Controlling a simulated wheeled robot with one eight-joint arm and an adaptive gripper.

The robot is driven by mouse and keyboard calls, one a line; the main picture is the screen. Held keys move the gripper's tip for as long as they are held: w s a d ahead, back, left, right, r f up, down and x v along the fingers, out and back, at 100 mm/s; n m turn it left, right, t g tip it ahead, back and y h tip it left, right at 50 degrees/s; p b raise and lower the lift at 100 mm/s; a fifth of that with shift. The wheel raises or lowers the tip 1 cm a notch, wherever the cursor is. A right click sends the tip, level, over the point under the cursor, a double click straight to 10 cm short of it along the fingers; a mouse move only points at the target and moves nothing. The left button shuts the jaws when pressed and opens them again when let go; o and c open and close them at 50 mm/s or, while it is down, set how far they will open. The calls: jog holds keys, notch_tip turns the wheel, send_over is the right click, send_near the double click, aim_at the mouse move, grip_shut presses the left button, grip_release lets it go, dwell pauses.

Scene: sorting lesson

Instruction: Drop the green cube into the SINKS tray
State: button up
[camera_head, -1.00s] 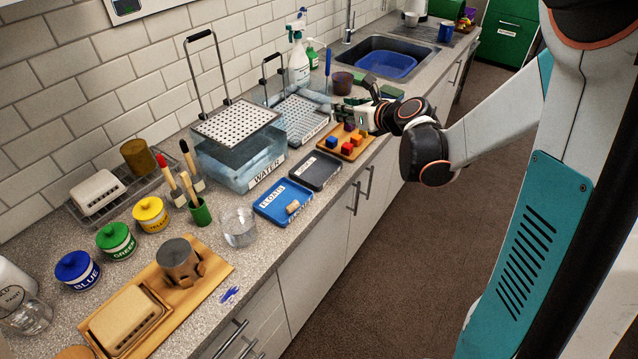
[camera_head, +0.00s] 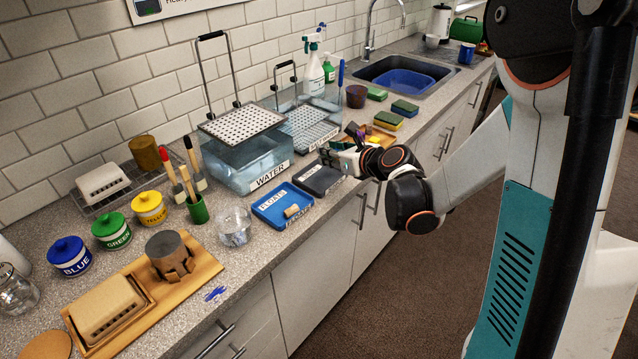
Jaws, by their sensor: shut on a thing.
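The SINKS tray (camera_head: 312,186) is a small dark grey tray beside the blue FLOATS tray, near the counter's front edge. My gripper (camera_head: 340,158) is just over the right end of the SINKS tray, low above it. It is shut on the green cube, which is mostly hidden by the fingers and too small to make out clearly. The wooden board (camera_head: 383,137) of coloured cubes is behind my gripper and partly covered by it; an orange and a purple piece show there.
The blue FLOATS tray (camera_head: 268,214) holds a cork. The clear WATER tank (camera_head: 232,172) with a raised perforated plate stands behind the trays. A second tank (camera_head: 309,130) is to its right. A glass (camera_head: 233,226) stands left of the trays.

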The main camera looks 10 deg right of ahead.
jog(key=shift+f, duration=0.35)
jog(key=o, duration=1)
jog(key=shift+s, duration=0.1)
jog(key=v, duration=1.2)
